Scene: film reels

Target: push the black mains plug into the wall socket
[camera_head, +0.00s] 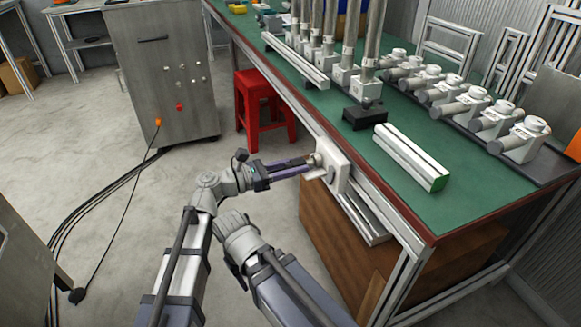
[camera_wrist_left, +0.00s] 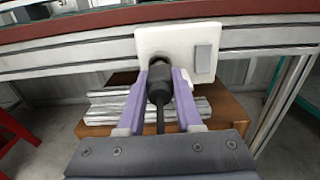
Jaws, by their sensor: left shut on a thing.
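A white wall socket plate (camera_head: 336,180) is fixed to the side of the green-topped bench, below its edge. In the left wrist view the plate (camera_wrist_left: 180,45) has a grey rectangular switch (camera_wrist_left: 203,58) on its right part. My left gripper (camera_head: 308,166) reaches the plate, its purple fingers pointing at it. The fingers (camera_wrist_left: 160,88) are shut on the black mains plug (camera_wrist_left: 160,82), whose cord hangs down between them. The plug's front end is at the plate's lower left part; its pins and the socket holes are hidden. I cannot tell how deep it sits. My right gripper is not in view.
The green bench top (camera_head: 440,210) holds a white-and-green block (camera_head: 410,157), a black block (camera_head: 364,117) and several grey fittings. A red stool (camera_head: 262,105) stands left of the bench. A brown wooden box (camera_head: 340,240) is under the bench. Black cables cross the floor at left.

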